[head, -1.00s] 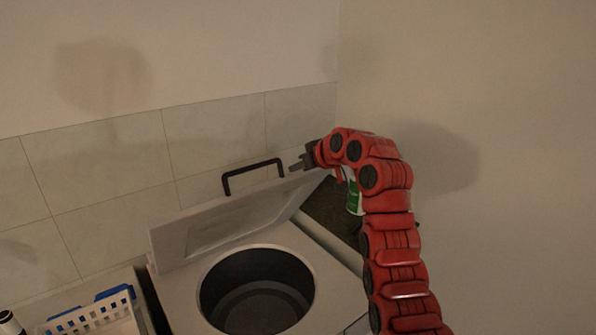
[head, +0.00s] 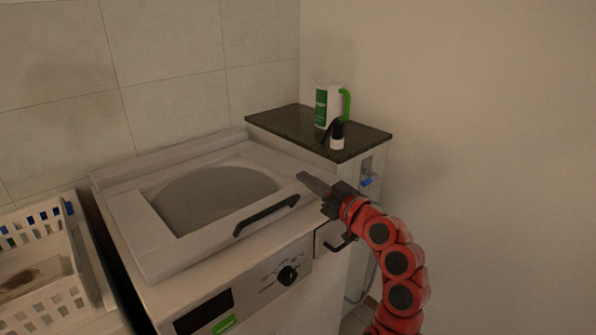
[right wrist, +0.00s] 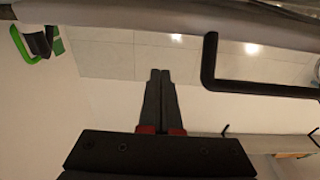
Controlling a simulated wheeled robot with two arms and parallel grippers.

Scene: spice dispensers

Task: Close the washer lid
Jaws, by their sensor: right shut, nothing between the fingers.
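The washer (head: 262,292) stands in the middle of the head view with its front panel and round knob facing me. Its lid (head: 126,226) lies down flat over the tub opening, with a dark window in it and a black handle (head: 266,215) along its front edge. My right gripper (head: 302,177) is shut and empty at the lid's front right corner, just right of the handle; I cannot tell if it touches the lid. In the right wrist view the gripper fingers (right wrist: 159,76) are together, with the handle (right wrist: 210,72) to their right. My left gripper is out of view.
A dark-topped cabinet (head: 283,122) stands right of the washer, with a white and green jug (head: 325,105) and a small dark-and-white bottle (head: 337,137) on it. A white basket (head: 52,303) is at the left. Walls close off the back and right.

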